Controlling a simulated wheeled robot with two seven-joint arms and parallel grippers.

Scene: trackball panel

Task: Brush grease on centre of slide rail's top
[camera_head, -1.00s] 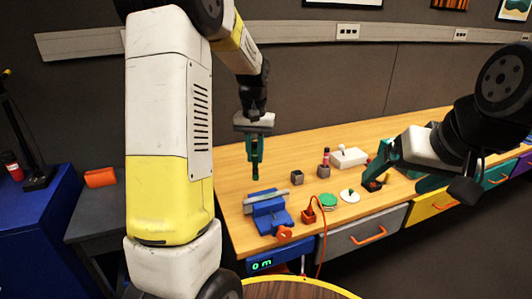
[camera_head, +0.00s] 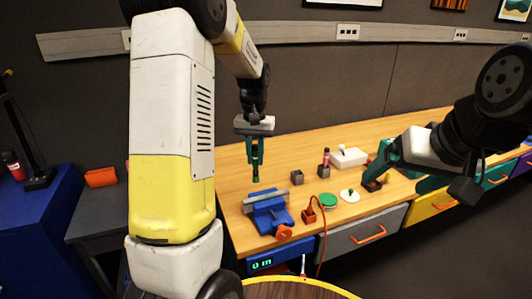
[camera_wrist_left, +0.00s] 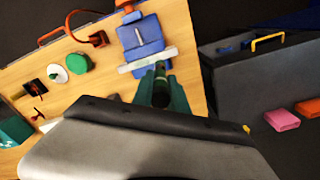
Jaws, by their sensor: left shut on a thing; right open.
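The slide rail (camera_head: 277,196), a pale grey bar, lies across the blue vise (camera_head: 272,217) near the bench's left front corner. It also shows in the left wrist view (camera_wrist_left: 137,66). My left gripper (camera_head: 257,148) is shut on a dark, slim brush (camera_wrist_left: 160,90), which points down. In the head view the brush tip is just above and behind the rail, apparently apart from it. In the left wrist view the brush's end overlaps the rail's near edge; contact cannot be told.
A green disc (camera_head: 328,200), a white disc with a knob (camera_head: 349,195), an orange holder with a cable (camera_head: 309,215), a grey cube (camera_head: 297,177) and a white box (camera_head: 348,157) stand on the wooden bench.

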